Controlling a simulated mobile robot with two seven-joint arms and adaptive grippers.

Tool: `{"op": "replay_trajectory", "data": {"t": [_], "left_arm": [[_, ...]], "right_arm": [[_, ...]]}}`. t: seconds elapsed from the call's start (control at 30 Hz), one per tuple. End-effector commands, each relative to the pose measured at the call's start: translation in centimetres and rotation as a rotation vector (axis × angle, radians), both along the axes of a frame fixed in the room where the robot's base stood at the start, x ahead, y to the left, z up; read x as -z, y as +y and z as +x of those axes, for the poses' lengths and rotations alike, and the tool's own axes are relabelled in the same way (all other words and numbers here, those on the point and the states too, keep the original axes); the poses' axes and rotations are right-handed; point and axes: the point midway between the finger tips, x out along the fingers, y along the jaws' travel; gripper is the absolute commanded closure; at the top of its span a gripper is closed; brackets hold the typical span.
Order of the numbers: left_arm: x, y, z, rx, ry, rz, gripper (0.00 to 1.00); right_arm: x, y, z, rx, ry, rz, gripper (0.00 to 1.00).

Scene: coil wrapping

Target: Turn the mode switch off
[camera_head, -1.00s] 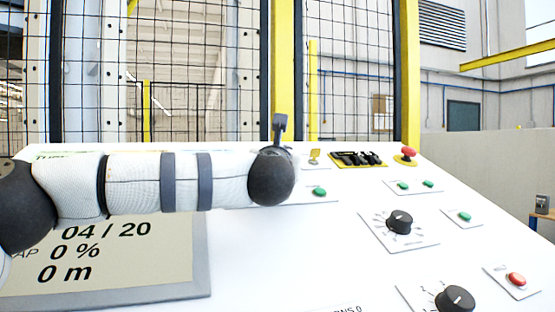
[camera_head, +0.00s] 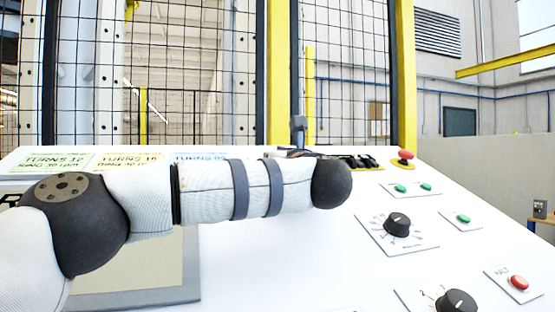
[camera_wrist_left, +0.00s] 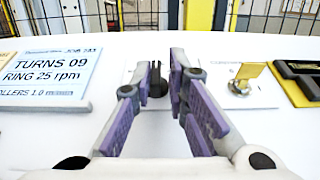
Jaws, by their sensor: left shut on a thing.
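In the left wrist view a small black switch (camera_wrist_left: 156,88) stands on a white plate on the panel. Its label cannot be read, so I cannot confirm from the print that it is the mode switch. My left gripper (camera_wrist_left: 159,78) has its two purple-padded fingers on either side of this switch and is shut on it. In the head view my left arm lies across the panel from the left and hides the gripper's fingers and the switch. My right gripper is not in view.
A brass key switch (camera_wrist_left: 240,84) sits just right of the fingers, and a sign reading TURNS 09 (camera_wrist_left: 45,75) is on the left. The white panel also carries a red mushroom button (camera_head: 404,155), black knobs (camera_head: 397,224) and green buttons. A mesh fence stands behind.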

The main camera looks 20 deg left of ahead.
Motion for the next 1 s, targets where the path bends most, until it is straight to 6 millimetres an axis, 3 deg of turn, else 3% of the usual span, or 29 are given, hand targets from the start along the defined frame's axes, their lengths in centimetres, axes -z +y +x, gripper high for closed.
{"op": "replay_trajectory", "data": {"t": [0.17,0.2,0.23,0.73,0.87,1.0], "left_arm": [[0.0,0.6,-0.1,-0.015,0.001,-0.002,1.00],[0.0,0.6,-0.1,-0.015,0.001,-0.002,0.76],[0.0,0.6,-0.1,-0.015,0.001,-0.002,0.72],[0.1,0.0,-0.2,-0.004,0.002,-0.001,0.72],[0.3,-1.3,-2.0,-0.001,0.003,0.000,0.72],[0.8,-3.5,-5.3,-0.001,0.001,0.002,0.72]], "right_arm": [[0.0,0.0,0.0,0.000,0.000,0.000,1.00],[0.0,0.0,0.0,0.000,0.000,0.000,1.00],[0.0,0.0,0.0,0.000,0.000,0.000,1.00],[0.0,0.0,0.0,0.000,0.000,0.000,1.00],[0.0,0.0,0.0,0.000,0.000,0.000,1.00],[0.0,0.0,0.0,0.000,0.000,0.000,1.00]]}}
